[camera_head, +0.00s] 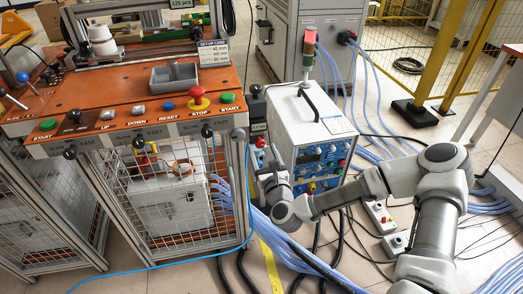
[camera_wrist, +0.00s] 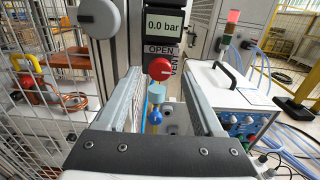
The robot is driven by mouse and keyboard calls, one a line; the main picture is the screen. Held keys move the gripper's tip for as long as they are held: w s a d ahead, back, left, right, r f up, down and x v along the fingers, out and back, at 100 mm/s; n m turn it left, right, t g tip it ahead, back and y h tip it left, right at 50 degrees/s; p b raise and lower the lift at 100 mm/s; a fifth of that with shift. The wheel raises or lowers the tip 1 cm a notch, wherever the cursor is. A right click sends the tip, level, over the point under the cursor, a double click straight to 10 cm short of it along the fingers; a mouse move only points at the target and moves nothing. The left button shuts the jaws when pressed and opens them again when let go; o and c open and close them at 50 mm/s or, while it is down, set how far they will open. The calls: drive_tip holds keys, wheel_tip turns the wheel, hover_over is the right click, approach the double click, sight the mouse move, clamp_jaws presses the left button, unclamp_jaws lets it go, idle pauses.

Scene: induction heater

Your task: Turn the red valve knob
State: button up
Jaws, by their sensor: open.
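The red valve knob (camera_wrist: 160,69) is round with a pale pointer line, on a grey panel in the wrist view. It sits below a display reading 0.0 bar, beside OPEN and VENT labels. A small red knob (camera_head: 260,143) shows just beyond my gripper in the head view and appears to be the same one. My gripper (camera_wrist: 157,72) is open and empty. In the wrist view its two fingers reach toward the panel, with the knob showing between their tips; contact cannot be told. In the head view my gripper (camera_head: 266,172) is between the orange bench and the white cabinet.
A blue-capped fitting (camera_wrist: 156,98) lies below the knob, between the fingers. A grey round knob (camera_wrist: 98,17) is at upper left. The white cabinet (camera_wrist: 225,88) stands close on the right, the mesh cage (camera_head: 165,205) on the left.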

drive_tip(key=shift+x, duration=1.1)
clamp_jaws()
